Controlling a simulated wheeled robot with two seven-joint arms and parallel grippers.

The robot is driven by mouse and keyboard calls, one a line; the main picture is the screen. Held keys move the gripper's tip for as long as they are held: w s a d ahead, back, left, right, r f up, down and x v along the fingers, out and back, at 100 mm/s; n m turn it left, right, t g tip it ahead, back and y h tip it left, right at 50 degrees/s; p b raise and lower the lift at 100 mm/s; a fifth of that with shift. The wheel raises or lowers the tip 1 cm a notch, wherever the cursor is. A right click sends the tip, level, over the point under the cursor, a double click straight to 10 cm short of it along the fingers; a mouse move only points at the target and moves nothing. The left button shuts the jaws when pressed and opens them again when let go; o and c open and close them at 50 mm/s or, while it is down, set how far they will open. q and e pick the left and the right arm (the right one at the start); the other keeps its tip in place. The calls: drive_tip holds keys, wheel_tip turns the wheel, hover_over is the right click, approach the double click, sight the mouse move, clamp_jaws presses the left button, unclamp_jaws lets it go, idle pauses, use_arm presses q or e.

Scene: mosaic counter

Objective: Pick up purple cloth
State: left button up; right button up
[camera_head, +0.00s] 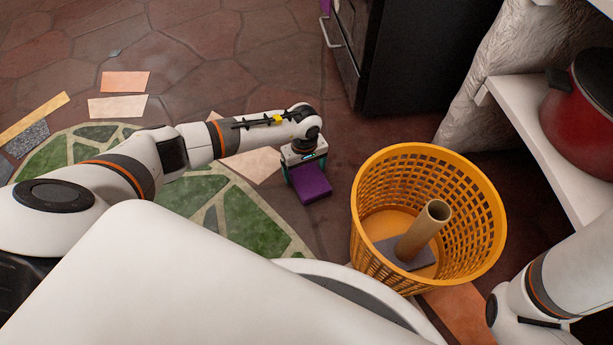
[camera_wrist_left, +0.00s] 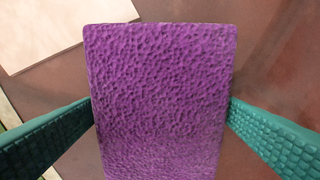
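The purple cloth (camera_head: 313,186) is a thick, block-like piece with a bumpy surface. It is directly under my left gripper (camera_head: 307,172) in the head view. In the left wrist view the cloth (camera_wrist_left: 160,90) fills the middle, and its top end looks closer to the camera. The teal fingers of my left gripper (camera_wrist_left: 161,112) meet its two side edges, and their tips are hidden behind it. The gripper looks shut on the cloth. I cannot tell how far the cloth is above the floor. My right gripper is not in view.
A yellow basket (camera_head: 370,225) with a brown tube (camera_head: 421,232) on a grey base stands right of the cloth. A black appliance (camera_head: 415,55) is behind. A white shelf (camera_head: 530,130) holds a red pot (camera_head: 583,115). A green patterned mat (camera_head: 245,218) and flat tiles lie left.

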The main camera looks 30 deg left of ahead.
sight(305, 170)
use_arm(q)
drive_tip(key=c, duration=0.7)
wheel_tip(305, 170, up, 10)
drive_tip(key=p, duration=0.7)
drive_tip(key=shift+f, duration=0.2)
drive_tip(key=shift+c, duration=0.3)
drive_tip(key=shift+r, duration=0.2)
